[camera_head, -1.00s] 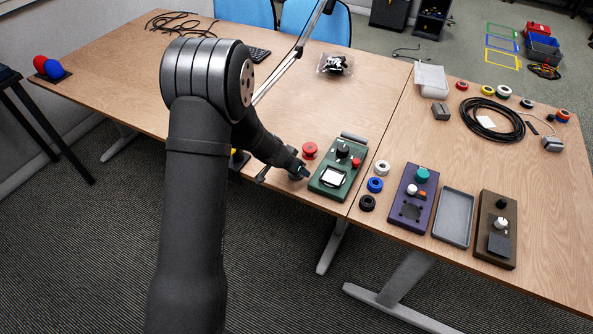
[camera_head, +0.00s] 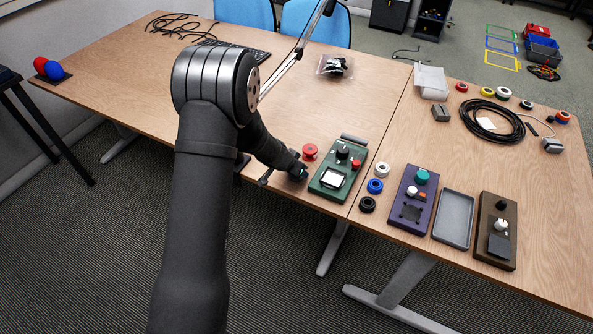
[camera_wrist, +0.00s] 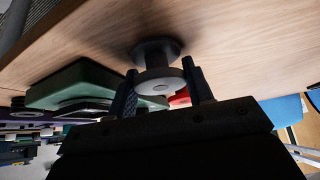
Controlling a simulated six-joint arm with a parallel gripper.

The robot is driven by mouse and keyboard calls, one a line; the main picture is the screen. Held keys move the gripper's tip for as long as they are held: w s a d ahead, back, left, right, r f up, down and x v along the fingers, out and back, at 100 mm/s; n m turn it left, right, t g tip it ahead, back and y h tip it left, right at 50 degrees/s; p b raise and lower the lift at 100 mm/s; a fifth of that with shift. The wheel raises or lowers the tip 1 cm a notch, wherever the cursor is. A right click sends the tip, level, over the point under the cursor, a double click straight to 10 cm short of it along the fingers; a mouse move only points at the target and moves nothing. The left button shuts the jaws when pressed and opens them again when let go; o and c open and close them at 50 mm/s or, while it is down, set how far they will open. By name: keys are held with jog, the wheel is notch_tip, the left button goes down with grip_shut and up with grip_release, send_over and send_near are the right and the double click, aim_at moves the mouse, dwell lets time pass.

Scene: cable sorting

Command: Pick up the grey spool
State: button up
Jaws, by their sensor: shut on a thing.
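The grey spool (camera_wrist: 158,72) stands between the two fingers of my gripper (camera_wrist: 160,82) in the wrist view, which shows the scene upside down. One finger is on each side of its pale flange; its darker flange is toward the table. I cannot tell whether it rests on the table or is just clear of it. In the head view my gripper (camera_head: 299,174) is low at the front edge of the wooden table (camera_head: 285,125), left of the green device (camera_head: 325,190). There the spool is mostly hidden by the gripper.
A red spool (camera_head: 310,151) stands close behind my gripper. White (camera_head: 382,169), blue (camera_head: 375,185) and black (camera_head: 367,203) rings lie right of the green device. Further right are a purple device (camera_head: 397,217) and a grey tray (camera_head: 465,191). The table behind is fairly clear.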

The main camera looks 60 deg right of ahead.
jog(key=shift+r, duration=0.15)
notch_tip(320, 180, up, 4)
jog(key=shift+f, duration=0.2)
jog(key=s+a+r, duration=0.3)
jog(key=s+r, duration=0.4)
jog(key=s, duration=0.4)
jog(key=shift+a, duration=0.15)
jog(key=shift+s, duration=0.1)
jog(key=shift+s+d+f, duration=0.15)
jog(key=shift+d+f, duration=0.4)
jog(key=shift+d, duration=0.3)
jog(key=shift+s+d+f, duration=0.2)
jog(key=shift+d+f, duration=0.3)
jog(key=shift+d, duration=0.3)
jog(key=shift+s+d+f, duration=0.15)
jog(key=shift+d+f, duration=0.4)
jog(key=shift+d, duration=0.3)
jog(key=shift+f, duration=0.5)
jog(key=shift+f, duration=0.7)
jog(key=shift+f, duration=0.2)
